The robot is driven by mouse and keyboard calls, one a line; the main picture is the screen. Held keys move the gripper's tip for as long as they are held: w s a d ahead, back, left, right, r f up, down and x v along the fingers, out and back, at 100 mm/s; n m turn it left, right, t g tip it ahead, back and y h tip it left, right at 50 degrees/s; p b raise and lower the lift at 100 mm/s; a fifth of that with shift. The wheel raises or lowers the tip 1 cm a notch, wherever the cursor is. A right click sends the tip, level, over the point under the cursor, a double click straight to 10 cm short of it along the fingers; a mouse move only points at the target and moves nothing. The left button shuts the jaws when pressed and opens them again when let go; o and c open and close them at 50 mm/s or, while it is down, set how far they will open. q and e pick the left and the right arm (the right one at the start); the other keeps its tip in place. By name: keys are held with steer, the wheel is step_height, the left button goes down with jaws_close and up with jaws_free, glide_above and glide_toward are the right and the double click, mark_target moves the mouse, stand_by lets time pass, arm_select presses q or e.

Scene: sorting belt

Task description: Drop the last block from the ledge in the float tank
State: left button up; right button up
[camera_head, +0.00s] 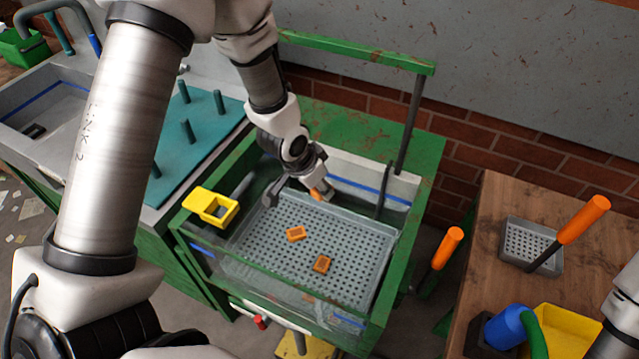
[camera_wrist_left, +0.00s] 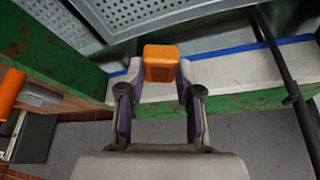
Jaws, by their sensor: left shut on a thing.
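My left gripper (camera_head: 312,188) is shut on an orange block (camera_wrist_left: 160,63). In the left wrist view the block sits between the two fingertips, in front of the pale ledge with a blue line (camera_wrist_left: 232,72). In the head view the gripper and block are at the back of the green-framed float tank (camera_head: 376,318), close to that ledge (camera_head: 350,172). I cannot tell whether the block touches the ledge. Two other orange blocks (camera_head: 296,233) (camera_head: 321,264) lie on the grey perforated tray (camera_head: 262,236) in the tank. My right gripper is out of view.
A yellow holder (camera_head: 229,214) hangs at the tank's left rim. A teal board with pegs (camera_head: 172,180) is to the left. A wooden table (camera_head: 480,250) with an orange-handled tool (camera_head: 584,219) stands right.

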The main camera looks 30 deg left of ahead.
arm_select(q)
steer(key=o, duration=1)
steer(key=v, duration=0.7)
steer(key=shift+r, duration=0.3)
steer(key=shift+s, duration=0.1)
